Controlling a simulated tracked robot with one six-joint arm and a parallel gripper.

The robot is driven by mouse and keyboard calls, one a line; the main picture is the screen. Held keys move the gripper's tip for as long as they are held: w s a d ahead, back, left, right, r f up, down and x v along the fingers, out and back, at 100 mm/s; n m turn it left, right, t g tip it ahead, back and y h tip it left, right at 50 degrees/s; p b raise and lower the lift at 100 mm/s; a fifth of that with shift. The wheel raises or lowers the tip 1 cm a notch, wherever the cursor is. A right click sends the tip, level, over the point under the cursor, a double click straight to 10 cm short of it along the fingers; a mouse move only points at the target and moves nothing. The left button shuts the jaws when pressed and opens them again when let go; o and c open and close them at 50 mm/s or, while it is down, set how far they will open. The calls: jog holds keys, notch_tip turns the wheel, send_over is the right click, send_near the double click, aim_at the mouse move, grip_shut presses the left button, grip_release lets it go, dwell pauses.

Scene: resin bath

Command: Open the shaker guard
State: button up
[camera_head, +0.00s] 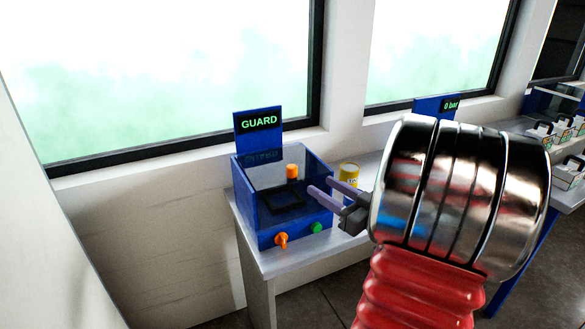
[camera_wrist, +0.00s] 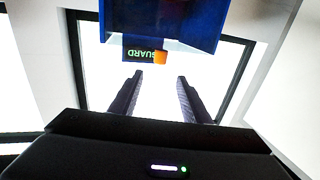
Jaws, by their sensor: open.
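The shaker is a blue box (camera_head: 265,235) on the bench, with clear or glossy panels and a dark square plate visible inside. Behind it stands a blue sign reading GUARD (camera_head: 258,122). An orange cylindrical knob (camera_head: 292,171) stands up at the box's top. I cannot tell exactly how the guard panel sits. My gripper (camera_head: 319,186) is open and empty, just right of the knob and apart from it. In the wrist view the picture is upside down: the knob (camera_wrist: 160,57) lies beyond and between the open fingertips (camera_wrist: 159,76), in front of the sign.
The box's front has an orange knob (camera_head: 281,239) and a green button (camera_head: 316,227). A yellow can (camera_head: 349,173) stands close behind my fingers. Windows line the wall behind. Another station with a "0 bar" sign (camera_head: 451,104) is further right, partly hidden by my arm.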

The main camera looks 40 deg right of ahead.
aim_at(295, 169)
jog(key=shift+w, duration=0.1)
jog(key=w, duration=1.3)
jog(key=shift+w+d, duration=0.15)
jog(key=shift+w, duration=0.2)
grip_shut()
dwell(0.4)
jog(key=shift+d, duration=0.15)
